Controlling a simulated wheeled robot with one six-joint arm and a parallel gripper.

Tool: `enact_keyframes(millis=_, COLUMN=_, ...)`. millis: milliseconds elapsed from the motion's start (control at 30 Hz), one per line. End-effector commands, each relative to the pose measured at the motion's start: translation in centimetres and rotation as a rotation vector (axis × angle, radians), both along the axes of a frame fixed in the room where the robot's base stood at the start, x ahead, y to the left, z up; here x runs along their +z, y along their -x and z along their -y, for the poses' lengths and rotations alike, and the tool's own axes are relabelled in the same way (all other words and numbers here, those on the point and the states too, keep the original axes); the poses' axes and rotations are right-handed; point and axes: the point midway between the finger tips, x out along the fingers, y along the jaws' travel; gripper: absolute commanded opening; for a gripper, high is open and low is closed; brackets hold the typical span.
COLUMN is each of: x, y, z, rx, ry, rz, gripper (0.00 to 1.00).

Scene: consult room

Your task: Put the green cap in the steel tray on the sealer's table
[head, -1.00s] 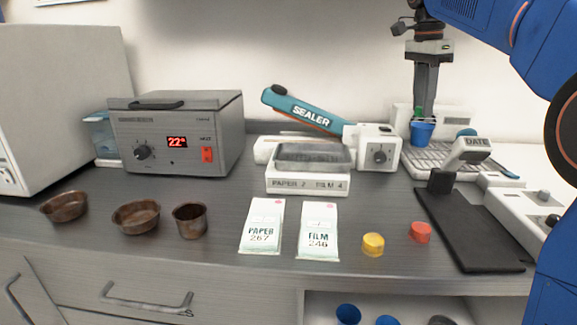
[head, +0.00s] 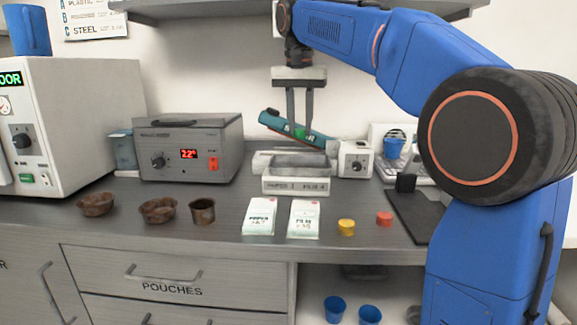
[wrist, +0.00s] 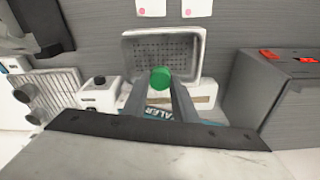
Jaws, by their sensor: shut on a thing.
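My gripper (head: 300,128) is shut on the green cap (head: 299,133), which shows between the fingertips in front of the teal sealer arm (head: 270,122). In the wrist view the green cap (wrist: 160,78) overlaps the near part of the perforated steel tray (wrist: 130,45). The steel tray (head: 298,161) sits on the sealer's white table (head: 296,186), below my gripper in the head view. The cap appears held above the tray, apart from it.
A grey heater box (head: 188,150) stands left of the sealer. Paper and film pouches (head: 259,216), a yellow cap (head: 346,227) and a red cap (head: 384,218) lie in front. A blue cup (head: 394,148) stands to the right. Brown bowls (head: 157,210) are at left.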

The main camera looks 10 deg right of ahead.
Motion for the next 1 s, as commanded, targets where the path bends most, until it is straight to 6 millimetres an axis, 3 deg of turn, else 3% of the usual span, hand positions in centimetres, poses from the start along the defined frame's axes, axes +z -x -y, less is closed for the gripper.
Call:
enact_keyframes(millis=200, x=-3.5, y=0.1, z=0.0, rx=-0.001, ry=0.0, rz=-0.001, gripper=0.01)
enact_keyframes(millis=633, x=-8.0, y=0.1, z=0.0, rx=-0.002, ry=0.0, rz=-0.001, gripper=0.01)
enact_keyframes(millis=1000, x=-8.7, y=0.0, z=0.0, rx=-0.003, ry=0.0, rz=0.0, gripper=0.01)
